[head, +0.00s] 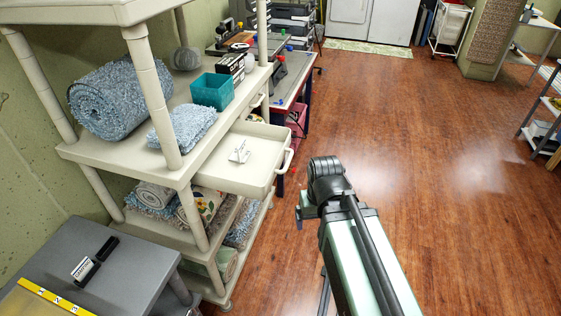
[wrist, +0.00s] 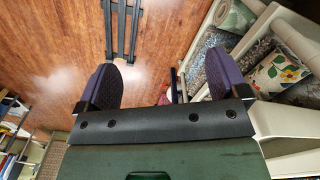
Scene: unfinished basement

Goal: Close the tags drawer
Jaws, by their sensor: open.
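The tags drawer (head: 262,172) is a cream drawer pulled well out from the cream shelf unit (head: 120,152) in the head view. A few small white tags (head: 239,152) lie inside it. A handle (head: 285,161) is on its front, facing right. My gripper shows in the wrist view (wrist: 162,82), with two purple-padded fingers spread apart and nothing between them. In the head view my arm's end is to the right of the drawer, apart from it, and the fingers are mostly hidden. Cream surfaces at the right of the wrist view cannot be clearly told as drawer or shelf.
The shelf holds a rolled blue rug (head: 110,98), a folded blue towel (head: 182,125) and a teal bin (head: 212,91). A grey cabinet (head: 130,275) stands at the lower left. A workbench (head: 292,88) stands behind. The wooden floor (head: 440,150) to the right is clear.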

